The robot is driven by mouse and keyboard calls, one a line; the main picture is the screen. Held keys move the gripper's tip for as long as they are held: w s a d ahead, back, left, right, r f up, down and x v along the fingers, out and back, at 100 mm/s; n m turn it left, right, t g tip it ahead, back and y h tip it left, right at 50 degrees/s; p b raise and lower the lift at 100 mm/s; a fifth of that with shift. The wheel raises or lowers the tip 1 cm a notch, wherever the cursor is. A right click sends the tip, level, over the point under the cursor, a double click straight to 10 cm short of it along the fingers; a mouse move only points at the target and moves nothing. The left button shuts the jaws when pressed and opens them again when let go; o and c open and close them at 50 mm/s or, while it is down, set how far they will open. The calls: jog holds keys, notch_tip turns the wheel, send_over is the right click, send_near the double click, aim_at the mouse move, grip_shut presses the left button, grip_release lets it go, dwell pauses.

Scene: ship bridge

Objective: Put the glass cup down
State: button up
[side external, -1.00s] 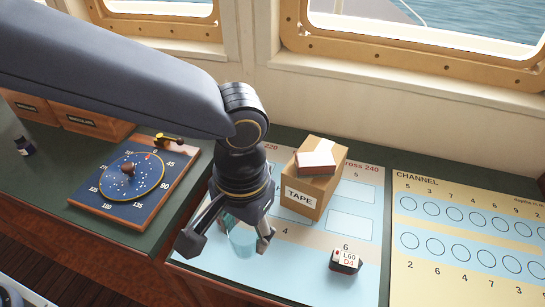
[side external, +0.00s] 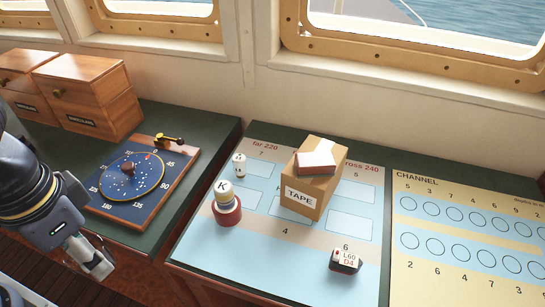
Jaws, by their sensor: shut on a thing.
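My gripper (side external: 92,262) is at the lower left, in front of the dark green counter and above the floor, away from the pale blue and tan chart. Its jaws are shut on the glass cup. The clear cup is hard to make out against the fingers and the dark floor, and part of my gripper is hidden by its own wrist. No glass cup stands on the chart (side external: 200,253).
On the chart stand a red-based piece marked K (side external: 228,208), a small white piece (side external: 239,165), a TAPE box (side external: 303,199) with a smaller box on top, and an L60 block (side external: 346,261). Left are a blue dial board (side external: 120,200) and wooden drawer boxes (side external: 88,92).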

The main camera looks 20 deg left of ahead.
jog(key=shift+w+a+r, duration=0.1)
jog(key=shift+w, duration=0.35)
jog(key=w+d+f, duration=0.2)
jog(key=w+f, duration=0.1)
jog(key=w, duration=0.1)
jog(key=w+d+f, duration=0.2)
jog(key=w+f, duration=0.1)
jog(key=w+d+f, duration=0.2)
jog(key=w+f, duration=0.1)
jog(key=w, duration=0.1)
jog(key=shift+w+d, duration=0.1)
jog(key=shift+w, duration=0.2)
jog(key=shift+w+d+f, duration=0.1)
jog(key=shift+w+f, duration=0.1)
jog(key=shift+f, duration=1.65)
jog(key=shift+f, duration=0.15)
jog(key=o, duration=1.2)
jog(key=shift+c, duration=0.2)
